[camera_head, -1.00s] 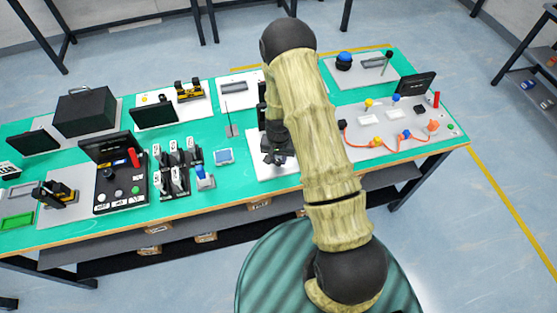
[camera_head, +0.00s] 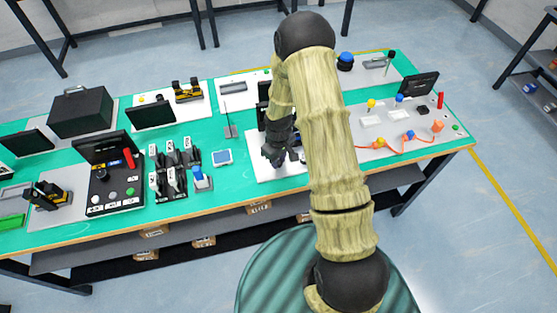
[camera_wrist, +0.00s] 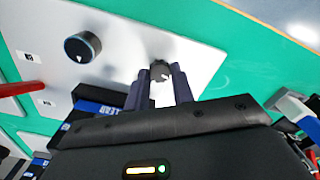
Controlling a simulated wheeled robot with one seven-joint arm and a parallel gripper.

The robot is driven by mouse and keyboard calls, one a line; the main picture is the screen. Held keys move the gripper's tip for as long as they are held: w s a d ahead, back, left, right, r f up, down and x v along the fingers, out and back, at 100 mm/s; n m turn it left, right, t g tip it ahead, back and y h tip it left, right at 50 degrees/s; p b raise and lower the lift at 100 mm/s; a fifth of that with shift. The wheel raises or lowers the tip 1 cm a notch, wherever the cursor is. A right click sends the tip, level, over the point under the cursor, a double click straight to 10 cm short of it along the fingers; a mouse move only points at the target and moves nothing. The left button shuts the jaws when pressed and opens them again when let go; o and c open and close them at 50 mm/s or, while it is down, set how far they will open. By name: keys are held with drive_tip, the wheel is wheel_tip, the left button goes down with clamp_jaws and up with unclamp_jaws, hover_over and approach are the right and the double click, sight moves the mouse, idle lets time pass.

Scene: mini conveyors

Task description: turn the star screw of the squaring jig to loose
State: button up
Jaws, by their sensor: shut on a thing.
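In the wrist view, the star screw (camera_wrist: 160,68) is a small grey knob at the edge of a white plate (camera_wrist: 122,30). My gripper (camera_wrist: 161,78) is shut on it, with one dark finger on each side. The fingers hide part of the screw, and I cannot tell how far it is turned. In the head view, my gripper (camera_head: 278,157) is low over the white plate (camera_head: 266,174) at the middle of the bench. The screw is not distinguishable there, and my arm covers part of the plate.
A black round knob (camera_wrist: 82,47) with a white pointer stands on the same plate, left of my fingers. A red rod (camera_wrist: 20,88) lies at the wrist view's left edge. Several black toggle clamps (camera_head: 172,170) stand left of the plate. A blue-topped part (camera_head: 199,177) stands nearer.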

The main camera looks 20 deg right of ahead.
sight(279, 163)
drive_tip(key=shift+n, duration=1.6)
drive_tip(key=o, duration=1)
drive_tip(key=shift+r, duration=0.1)
wheel_tip(279, 163, up, 17)
drive_tip(key=b, duration=0.2)
drive_tip(key=shift+r, duration=0.15)
